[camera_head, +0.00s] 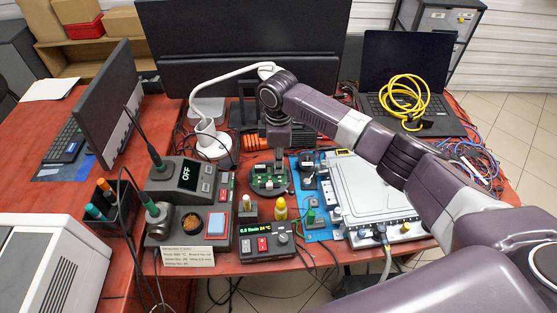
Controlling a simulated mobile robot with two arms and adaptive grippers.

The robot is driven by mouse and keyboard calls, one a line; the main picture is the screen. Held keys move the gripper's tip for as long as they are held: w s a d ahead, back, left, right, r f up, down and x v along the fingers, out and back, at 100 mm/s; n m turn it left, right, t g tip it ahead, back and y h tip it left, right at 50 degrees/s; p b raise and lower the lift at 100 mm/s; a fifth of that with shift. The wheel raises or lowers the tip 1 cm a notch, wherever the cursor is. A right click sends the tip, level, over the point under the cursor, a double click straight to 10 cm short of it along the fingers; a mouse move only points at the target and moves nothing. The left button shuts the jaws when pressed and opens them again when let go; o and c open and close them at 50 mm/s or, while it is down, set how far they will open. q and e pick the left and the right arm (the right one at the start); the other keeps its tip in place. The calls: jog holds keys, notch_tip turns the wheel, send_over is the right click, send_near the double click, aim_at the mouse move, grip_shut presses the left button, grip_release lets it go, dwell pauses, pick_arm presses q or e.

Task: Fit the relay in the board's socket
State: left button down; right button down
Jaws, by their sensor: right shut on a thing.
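The green circuit board (268,182) sits on a dark round base in the middle of the red table, with several small parts on it. My right gripper (279,158) points down right at the board's back edge and is shut on the relay. The relay is mostly hidden by the fingers and too small to make out clearly. I cannot tell whether it touches the socket, which is also hidden. My left gripper is out of view.
A soldering station (186,195) stands left of the board, with a small control box (266,243) in front. A blue mat (318,229) with small parts and a white-topped unit (366,190) lie to the right. A white lamp (205,138) stands behind. Little table is free.

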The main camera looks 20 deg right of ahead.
dwell(0.4)
jog(key=shift+f+p, duration=0.1)
jog(key=shift+p, duration=0.3)
jog(key=shift+f+p, duration=0.1)
jog(key=shift+p, duration=0.25)
dwell(0.5)
jog(key=c, duration=1.8)
grip_release()
jog(key=shift+o, duration=0.6)
